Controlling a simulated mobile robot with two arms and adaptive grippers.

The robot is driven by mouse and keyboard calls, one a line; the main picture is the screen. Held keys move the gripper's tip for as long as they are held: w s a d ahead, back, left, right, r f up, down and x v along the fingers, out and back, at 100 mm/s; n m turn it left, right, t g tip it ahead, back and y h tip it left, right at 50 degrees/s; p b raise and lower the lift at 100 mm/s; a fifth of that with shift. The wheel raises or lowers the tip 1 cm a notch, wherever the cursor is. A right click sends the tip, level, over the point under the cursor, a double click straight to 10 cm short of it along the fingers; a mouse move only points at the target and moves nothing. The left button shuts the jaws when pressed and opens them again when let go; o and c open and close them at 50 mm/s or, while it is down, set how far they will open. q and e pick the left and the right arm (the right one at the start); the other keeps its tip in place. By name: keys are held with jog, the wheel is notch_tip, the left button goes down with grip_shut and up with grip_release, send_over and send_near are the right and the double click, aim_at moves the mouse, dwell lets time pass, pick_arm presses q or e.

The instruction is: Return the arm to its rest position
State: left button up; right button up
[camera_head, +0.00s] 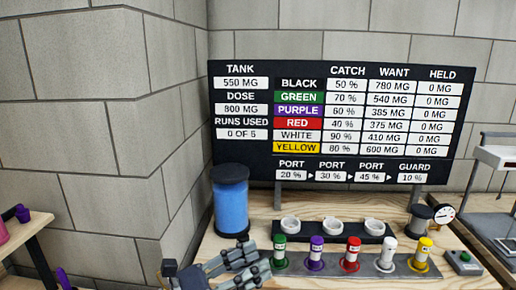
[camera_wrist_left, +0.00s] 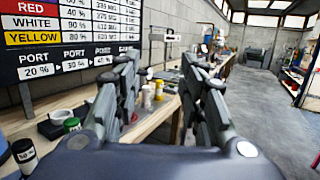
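My left gripper (camera_head: 258,262) is low in the head view, in front of the bench and left of the green filter (camera_head: 280,250). In the left wrist view its two fingers (camera_wrist_left: 160,68) stand well apart with nothing held between them. A row of filters runs along the bench: green, purple (camera_head: 316,252), red (camera_head: 351,254), white (camera_head: 387,255) and yellow (camera_head: 421,254). A black filter marked 50 % (camera_wrist_left: 25,157) shows at the left in the left wrist view; I cannot make it out in the head view. My right gripper is not in view.
A blue tank (camera_head: 230,203) stands on the bench behind the gripper. Several white port rings sit in a black strip (camera_head: 304,232) behind the filters. A dark board (camera_head: 224,160) stands at the back. A gauge (camera_head: 443,214) is at right. Open floor (camera_wrist_left: 262,110) lies right in the wrist view.

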pick_arm(q)
jog(key=w+a+n+t+y, duration=0.3)
jog(key=a+n+t+y, duration=0.85)
jog(key=n, duration=1.15)
jog(key=s+a+f+n+g+y, duration=0.3)
jog(key=a+f+n+y, duration=0.15)
jog(key=f+n, duration=0.35)
jog(key=s+a+f+n+g+y, duration=0.3)
jog(key=a+f+n+y, duration=0.15)
jog(key=f+n, duration=0.35)
jog(key=s+d+f+n+g+h, duration=0.1)
jog(key=s+f+n+g, duration=0.35)
jog(key=s+f, duration=0.4)
jog(key=s+d+f+n+g+h, duration=0.1)
jog(key=s+f+n+g+h, duration=0.15)
jog(key=s+f+g, duration=0.65)
jog(key=s+f+t+y, duration=0.1)
jog(key=s+f, duration=0.2)
jog(key=f, duration=0.8)
jog(key=s+f, duration=0.2)
jog(key=f, duration=0.9)
jog(key=s+a+f, duration=0.3)
jog(key=s+f, duration=1.3)
jog(key=s, duration=0.1)
jog(key=shift+s+a+f+g, duration=0.15)
jog(key=shift+s+f+g, duration=0.15)
jog(key=shift+g, duration=0.1)
